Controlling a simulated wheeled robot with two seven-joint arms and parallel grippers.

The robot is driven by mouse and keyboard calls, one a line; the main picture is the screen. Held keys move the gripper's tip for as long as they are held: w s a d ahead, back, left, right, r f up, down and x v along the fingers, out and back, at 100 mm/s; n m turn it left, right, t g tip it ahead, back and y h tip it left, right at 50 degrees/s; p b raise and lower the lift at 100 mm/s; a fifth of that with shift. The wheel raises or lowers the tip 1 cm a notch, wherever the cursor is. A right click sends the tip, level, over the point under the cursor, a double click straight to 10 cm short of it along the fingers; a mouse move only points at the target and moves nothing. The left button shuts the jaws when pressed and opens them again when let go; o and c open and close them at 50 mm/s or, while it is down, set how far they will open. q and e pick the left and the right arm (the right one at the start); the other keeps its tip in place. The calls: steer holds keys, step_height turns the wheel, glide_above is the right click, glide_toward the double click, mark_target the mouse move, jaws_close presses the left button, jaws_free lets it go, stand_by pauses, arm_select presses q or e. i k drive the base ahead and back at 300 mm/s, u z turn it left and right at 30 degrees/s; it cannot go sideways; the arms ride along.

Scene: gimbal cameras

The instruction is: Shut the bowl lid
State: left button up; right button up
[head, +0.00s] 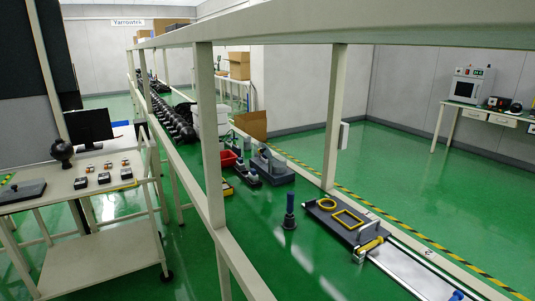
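I cannot make out a bowl or a bowl lid in the head view. A dark round object (61,150) stands on the cart at the left, but I cannot tell what it is. Neither of my grippers is in view.
A cream cart (85,184) at the left carries a monitor (88,126), small boxes and a dark plate. A cream rail frame (209,140) crosses the middle. Behind it are a red bin (228,158) and tools. A bench with a white machine (470,86) stands far right. Green floor is clear at right.

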mark_target(265, 149)
steer(key=k, duration=0.5)
steer(key=u, duration=1.15)
steer(key=i, duration=3.4)
steer(key=z, duration=3.25)
